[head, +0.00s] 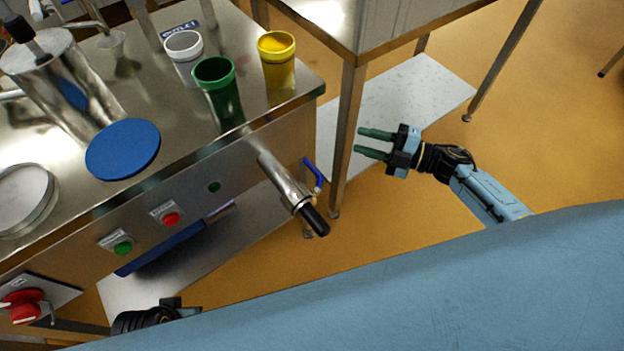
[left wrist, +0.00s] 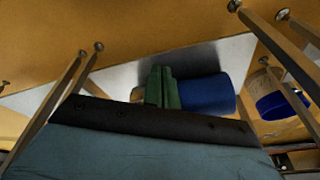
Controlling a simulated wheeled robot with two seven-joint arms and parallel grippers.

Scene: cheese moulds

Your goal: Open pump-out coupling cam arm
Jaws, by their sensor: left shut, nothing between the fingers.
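A steel pump-out pipe (head: 283,181) sticks out of the front of the steel bench, with a black end piece (head: 315,221). A blue lever (head: 313,174) sits beside it on the right. I cannot tell which part is the cam arm. My right gripper (head: 359,143) is open and empty, to the right of the lever and apart from it, fingers pointing left. In the head view my left arm shows only as a dark part at the bottom left, its fingers hidden. In the left wrist view my left gripper (left wrist: 160,72) has its green fingers together, empty.
On the bench (head: 210,150) stand a green cup (head: 217,85), a yellow cup (head: 277,55), a white cup (head: 184,50) and a blue disc (head: 123,149). Buttons and a red switch (head: 22,305) are on its front. A blue container (left wrist: 208,95) is beyond my left fingers.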

